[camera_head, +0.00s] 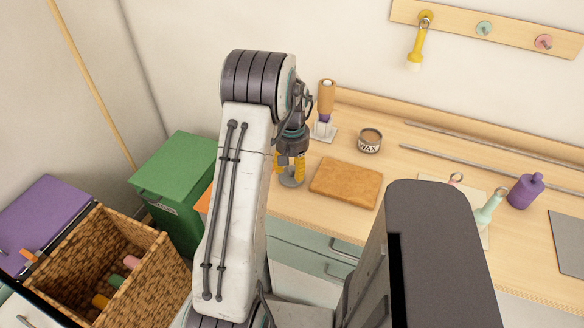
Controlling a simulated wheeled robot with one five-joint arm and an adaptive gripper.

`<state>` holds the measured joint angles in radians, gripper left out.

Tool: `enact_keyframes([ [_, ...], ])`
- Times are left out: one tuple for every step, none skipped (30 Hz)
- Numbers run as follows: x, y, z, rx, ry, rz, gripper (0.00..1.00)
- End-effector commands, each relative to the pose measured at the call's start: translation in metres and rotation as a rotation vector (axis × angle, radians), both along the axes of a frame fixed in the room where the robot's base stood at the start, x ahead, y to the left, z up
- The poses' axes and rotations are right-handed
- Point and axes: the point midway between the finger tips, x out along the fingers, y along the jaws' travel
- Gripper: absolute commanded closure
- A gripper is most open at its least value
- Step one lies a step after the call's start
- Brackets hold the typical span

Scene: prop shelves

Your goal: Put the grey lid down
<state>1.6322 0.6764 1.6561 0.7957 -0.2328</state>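My gripper (290,164) points down over the left end of the wooden counter, with its yellow fingers partly hidden by my arm.
A brown board (346,183) lies just right of the lid, with a wax tin (369,140) behind it. A wooden-handled tool (326,101) stands behind my gripper. Right are a purple bottle (525,191) and metal rods. A green bin (176,185) and wicker basket (150,280) stand left.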

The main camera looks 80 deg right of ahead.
Motion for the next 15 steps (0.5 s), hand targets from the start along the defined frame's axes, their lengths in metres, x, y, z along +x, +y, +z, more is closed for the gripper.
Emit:
enact_keyframes([
  [0.0,0.0,0.0,0.0,0.0,0.0,0.58],
  [0.0,0.0,0.0,0.0,0.0,0.0,0.58],
  [0.0,0.0,0.0,0.0,0.0,0.0,0.58],
  [0.0,0.0,0.0,0.0,0.0,0.0,0.58],
  [0.0,0.0,0.001,0.0,0.0,0.0,0.58],
  [0.0,0.0,0.002,0.0,0.0,0.0,0.58],
  [0.0,0.0,0.003,0.0,0.0,0.0,0.58],
  [0.0,0.0,0.004,0.0,0.0,0.0,0.58],
  [0.0,0.0,0.006,-0.002,0.0,0.0,0.58],
  [0.0,-0.001,0.008,-0.003,0.0,0.0,0.58],
  [0.0,-0.001,0.011,-0.004,0.0,0.0,0.58],
  [0.0,-0.001,0.017,-0.004,0.0,0.0,0.58],
  [0.0,-0.001,0.021,-0.006,0.0,0.0,0.58],
  [0.0,-0.001,0.026,-0.006,0.0,0.0,0.58],
  [0.0,-0.001,0.033,-0.006,0.0,0.0,0.58],
])
